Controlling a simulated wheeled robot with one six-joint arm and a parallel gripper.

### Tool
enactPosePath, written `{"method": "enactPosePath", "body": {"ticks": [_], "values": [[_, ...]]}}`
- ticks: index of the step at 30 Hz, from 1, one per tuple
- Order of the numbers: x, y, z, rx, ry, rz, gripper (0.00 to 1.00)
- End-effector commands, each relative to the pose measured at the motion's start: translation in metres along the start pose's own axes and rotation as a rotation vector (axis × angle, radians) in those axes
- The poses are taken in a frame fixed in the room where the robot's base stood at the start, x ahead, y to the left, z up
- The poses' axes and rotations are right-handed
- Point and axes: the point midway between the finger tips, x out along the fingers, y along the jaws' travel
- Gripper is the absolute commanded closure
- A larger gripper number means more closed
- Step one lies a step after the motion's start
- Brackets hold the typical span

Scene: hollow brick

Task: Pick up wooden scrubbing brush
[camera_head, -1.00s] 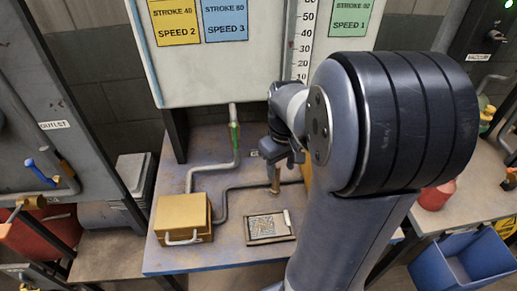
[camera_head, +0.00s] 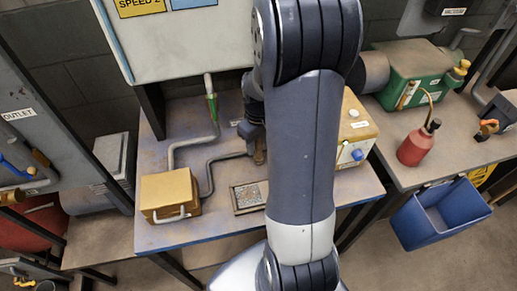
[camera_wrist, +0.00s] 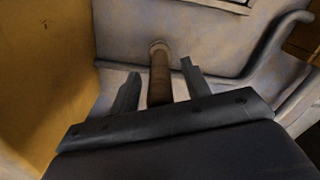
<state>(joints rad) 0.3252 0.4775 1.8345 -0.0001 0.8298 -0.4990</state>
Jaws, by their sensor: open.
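The wooden scrubbing brush shows in the wrist view as a brown upright cylinder (camera_wrist: 160,82) with a paler end, standing close to a grey-white surface. My gripper (camera_wrist: 160,71) is open, with one dark finger on each side of the brown piece; I cannot tell whether either finger touches it. In the head view the brush (camera_head: 259,156) is a small brown shape on the worn table (camera_head: 215,235), just below my gripper (camera_head: 254,138). My arm hides much of the area to its right.
A yellow-tan box (camera_head: 169,192) with a handle stands left on the table. A framed panel (camera_head: 249,197) lies in front of the brush. Grey pipes (camera_head: 190,147) run behind the box. A tan machine (camera_head: 357,128) stands right of the brush, close to my arm.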

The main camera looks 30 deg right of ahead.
Motion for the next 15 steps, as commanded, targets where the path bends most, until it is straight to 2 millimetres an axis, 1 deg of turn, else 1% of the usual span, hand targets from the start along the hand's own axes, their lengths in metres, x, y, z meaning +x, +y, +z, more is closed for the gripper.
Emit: {"method": "enactPosePath", "body": {"ticks": [1, 4, 11, 15], "values": [[0.0061, -0.0004, 0.0009, 0.000, -0.003, -0.002, 0.55], [0.0120, -0.0003, 0.0008, 0.000, -0.002, -0.001, 0.55], [0.0128, -0.0001, 0.0004, 0.000, 0.000, 0.000, 0.55], [0.0127, -0.0001, 0.0004, 0.000, 0.000, 0.000, 0.65]]}}
